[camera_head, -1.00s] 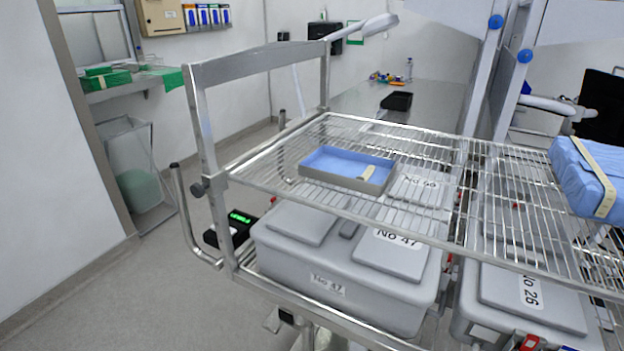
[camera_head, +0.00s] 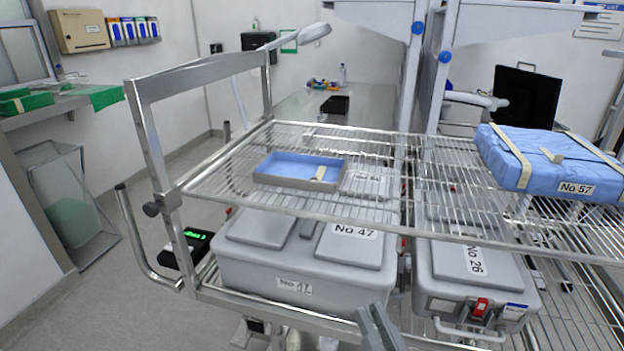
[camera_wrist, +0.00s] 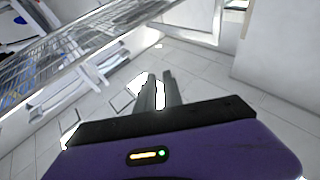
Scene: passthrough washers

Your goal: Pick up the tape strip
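A small beige tape strip (camera_head: 319,173) lies in the shallow blue-lined tray (camera_head: 328,186), on the upper wire shelf. Another short beige strip (camera_head: 551,154) is on top of the blue wrapped package labelled No 57 (camera_head: 508,168), to the right on the same shelf. My gripper (camera_head: 374,318) shows at the bottom edge of the head view, in front of and below the shelf, away from both strips. In the wrist view its two grey fingers (camera_wrist: 159,88) stand a narrow gap apart, with only floor beyond them. Neither strip can be made out in the wrist view.
The wire shelf (camera_head: 420,215) has a metal frame and a raised handle (camera_head: 200,68) at left. Grey bins labelled No 47 (camera_head: 300,262) and No 26 (camera_head: 470,270) stand below it. A counter (camera_head: 375,105) stands behind.

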